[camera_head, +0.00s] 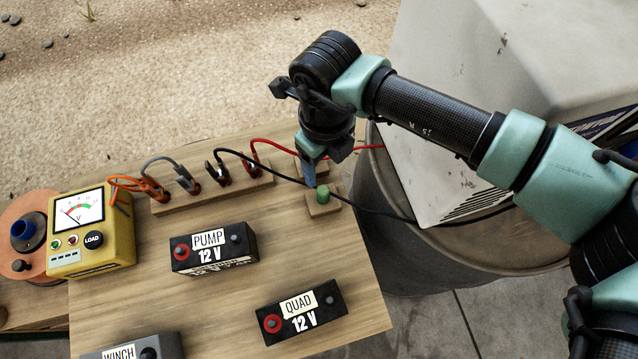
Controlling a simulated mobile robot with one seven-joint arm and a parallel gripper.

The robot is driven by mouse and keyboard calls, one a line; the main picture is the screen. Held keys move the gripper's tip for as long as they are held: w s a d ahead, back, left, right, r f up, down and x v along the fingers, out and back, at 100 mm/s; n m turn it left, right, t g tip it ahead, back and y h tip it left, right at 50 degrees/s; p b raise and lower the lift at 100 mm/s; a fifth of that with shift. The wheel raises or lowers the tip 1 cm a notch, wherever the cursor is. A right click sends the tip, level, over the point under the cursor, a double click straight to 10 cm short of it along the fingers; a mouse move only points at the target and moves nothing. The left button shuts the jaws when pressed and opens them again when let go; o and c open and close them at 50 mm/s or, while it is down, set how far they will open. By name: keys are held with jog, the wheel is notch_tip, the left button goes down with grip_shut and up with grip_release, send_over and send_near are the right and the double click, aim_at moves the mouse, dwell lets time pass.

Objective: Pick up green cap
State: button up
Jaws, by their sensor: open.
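The green cap (323,194) is a small green cylinder on a small wooden block (322,207) near the right edge of the wooden board. My gripper (309,178) hangs just above and to the left of the cap, pointing down. A blue-grey finger reaches down beside the cap. Whether it touches the cap cannot be told. The gripper is open and holds nothing that I can see. The far finger is partly hidden by the gripper body.
A wooden rail (213,193) with clips and red, black, grey and orange cables lies left of the gripper. Cables pass near the cap. The PUMP battery (214,250), QUAD battery (301,312) and yellow tester (92,232) stand on the board. A barrel (400,245) stands right.

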aim_at(323, 190)
notch_tip(323, 190, down, 12)
jog(key=b, duration=0.7)
jog(key=shift+s+a+f, duration=0.1)
jog(key=shift+f, duration=0.1)
jog(key=shift+r, duration=0.1)
jog(key=shift+c, duration=0.5)
grip_shut()
